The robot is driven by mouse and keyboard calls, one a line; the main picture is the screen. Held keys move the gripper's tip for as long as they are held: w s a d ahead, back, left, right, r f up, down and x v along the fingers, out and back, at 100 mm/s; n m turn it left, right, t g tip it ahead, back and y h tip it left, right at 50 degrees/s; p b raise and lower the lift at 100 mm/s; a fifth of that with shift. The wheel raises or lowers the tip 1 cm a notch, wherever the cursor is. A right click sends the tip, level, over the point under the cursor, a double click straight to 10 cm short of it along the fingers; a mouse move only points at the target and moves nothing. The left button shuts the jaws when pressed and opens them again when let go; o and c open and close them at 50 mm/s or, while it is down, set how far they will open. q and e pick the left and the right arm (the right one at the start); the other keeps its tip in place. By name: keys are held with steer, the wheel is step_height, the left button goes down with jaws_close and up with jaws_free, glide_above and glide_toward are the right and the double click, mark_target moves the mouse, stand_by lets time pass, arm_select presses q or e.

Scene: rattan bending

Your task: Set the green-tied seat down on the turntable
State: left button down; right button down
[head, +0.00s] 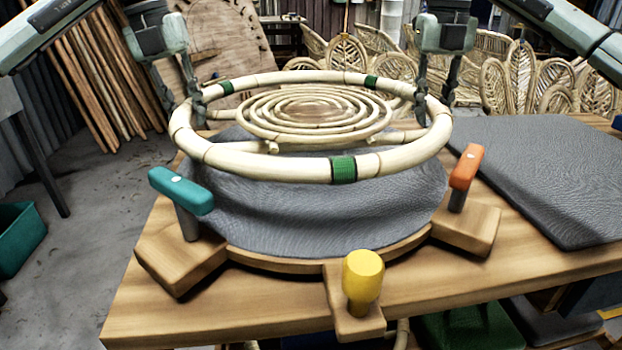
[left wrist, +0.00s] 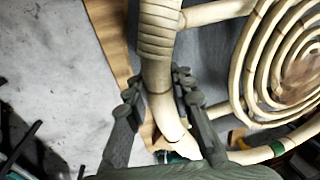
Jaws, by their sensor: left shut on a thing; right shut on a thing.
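The green-tied seat (head: 300,168) is a pale rattan ring with green bands and a spiral centre. In the head view it hangs level above the grey-topped round turntable (head: 300,230), with a gap showing at the front. My left gripper (head: 197,112) is shut on the ring's left side. My right gripper (head: 432,105) is shut on its right side. In the left wrist view the fingers of my left gripper (left wrist: 160,95) straddle the rattan ring (left wrist: 155,60). The turntable's back part is hidden behind the seat.
Around the turntable stand a teal handle (head: 181,190), an orange handle (head: 466,167) and a yellow knob (head: 362,275) on wooden arms. A grey mat (head: 545,170) covers the bench's right side. Woven chair backs (head: 500,85) and leaning poles (head: 90,85) stand behind.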

arm_select(q)
steer(key=shift+a+f, duration=0.1)
steer(key=shift+a, duration=0.05)
arm_select(e)
steer(key=shift+d, duration=0.1)
arm_select(q)
steer(key=shift+f, duration=0.2)
arm_select(e)
steer(key=shift+f, duration=0.3)
